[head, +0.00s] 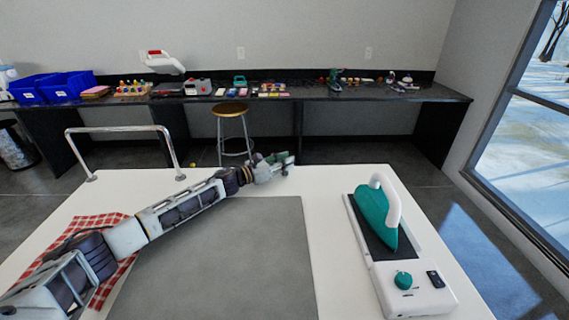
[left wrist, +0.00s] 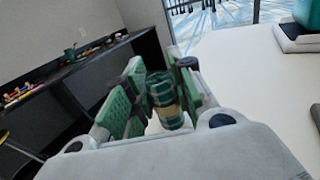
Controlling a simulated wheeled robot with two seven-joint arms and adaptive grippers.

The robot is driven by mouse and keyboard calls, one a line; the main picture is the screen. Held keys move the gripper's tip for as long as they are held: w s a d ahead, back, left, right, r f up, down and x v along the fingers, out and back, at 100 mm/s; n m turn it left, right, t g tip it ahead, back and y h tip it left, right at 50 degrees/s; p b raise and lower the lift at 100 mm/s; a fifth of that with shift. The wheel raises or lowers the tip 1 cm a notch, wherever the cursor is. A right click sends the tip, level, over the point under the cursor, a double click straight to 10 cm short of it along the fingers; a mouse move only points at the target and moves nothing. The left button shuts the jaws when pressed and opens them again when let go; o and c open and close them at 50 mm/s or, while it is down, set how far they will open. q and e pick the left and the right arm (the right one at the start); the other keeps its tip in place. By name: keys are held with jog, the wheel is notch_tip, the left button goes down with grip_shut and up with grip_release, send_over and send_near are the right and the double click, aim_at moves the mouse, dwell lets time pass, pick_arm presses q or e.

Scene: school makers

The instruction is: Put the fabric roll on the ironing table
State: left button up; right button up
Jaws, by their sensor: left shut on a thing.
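The fabric roll (left wrist: 167,101) is green plaid with a tan band. In the left wrist view it sits between the green pads of my left gripper (left wrist: 158,90), which is shut on it. In the head view my left gripper (head: 277,164) is at the far edge of the white ironing table (head: 335,182), beyond the grey pad (head: 225,265). The roll is too small and covered to make out clearly there. I cannot tell whether it touches the table. My right gripper is not in view.
A teal iron (head: 375,215) stands on its white base (head: 412,285) at the right. A red checked cloth (head: 92,222) lies at the left, partly under my arm. A metal rail (head: 120,128) rises at the far left edge. The grey pad is largely clear. A stool (head: 230,110) stands beyond.

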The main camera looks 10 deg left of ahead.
pick_arm(q)
jog(key=shift+f, duration=0.1)
jog(key=o, duration=0.8)
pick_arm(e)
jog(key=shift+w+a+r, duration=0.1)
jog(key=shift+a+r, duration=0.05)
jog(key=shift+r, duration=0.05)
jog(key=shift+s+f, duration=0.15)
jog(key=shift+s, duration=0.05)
